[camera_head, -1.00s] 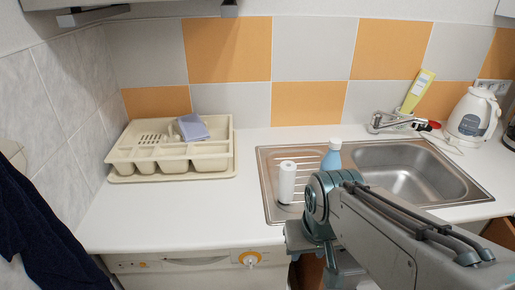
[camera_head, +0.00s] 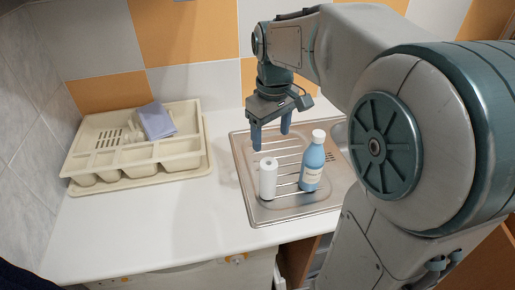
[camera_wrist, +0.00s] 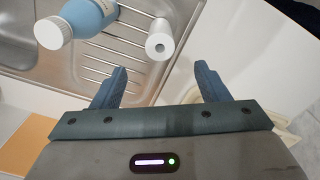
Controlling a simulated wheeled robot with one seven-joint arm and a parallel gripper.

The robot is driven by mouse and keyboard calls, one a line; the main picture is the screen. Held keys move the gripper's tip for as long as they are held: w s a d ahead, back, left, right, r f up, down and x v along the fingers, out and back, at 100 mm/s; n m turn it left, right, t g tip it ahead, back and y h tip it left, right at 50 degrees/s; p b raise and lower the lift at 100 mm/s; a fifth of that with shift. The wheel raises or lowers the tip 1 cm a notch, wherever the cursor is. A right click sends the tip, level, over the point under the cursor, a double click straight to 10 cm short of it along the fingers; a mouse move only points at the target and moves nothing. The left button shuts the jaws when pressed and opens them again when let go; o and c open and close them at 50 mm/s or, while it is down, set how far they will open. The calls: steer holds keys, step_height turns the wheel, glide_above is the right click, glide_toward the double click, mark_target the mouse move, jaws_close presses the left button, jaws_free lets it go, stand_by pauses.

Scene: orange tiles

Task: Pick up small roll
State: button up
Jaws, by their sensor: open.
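The small roll (camera_head: 268,178) is white and stands upright on the sink's ribbed drainboard, at its left side. In the wrist view the roll (camera_wrist: 160,40) shows its end with a dark hole, ahead of the fingertips and between their lines, nearer the left finger. My gripper (camera_head: 271,138) points down above and behind the roll, its two blue fingers apart and empty. In the wrist view my gripper (camera_wrist: 162,70) is open, with nothing between its fingers. The roll does not touch the fingers.
A blue bottle with a white cap (camera_head: 313,162) stands close to the right of the roll, on the steel sink (camera_head: 245,170). A beige cutlery tray (camera_head: 190,160) with a blue-grey cloth (camera_head: 156,120) lies at left. The white counter (camera_head: 165,225) between is clear.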

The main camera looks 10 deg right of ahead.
mark_target(268, 169)
steer(key=f, duration=0.9)
steer(key=f+p, duration=0.1)
steer(key=f, duration=0.3)
steer(key=shift+w+a+f, duration=0.1)
steer(key=shift+w+f, duration=0.1)
steer(key=shift+w, duration=0.05)
steer(key=c, duration=1.1)
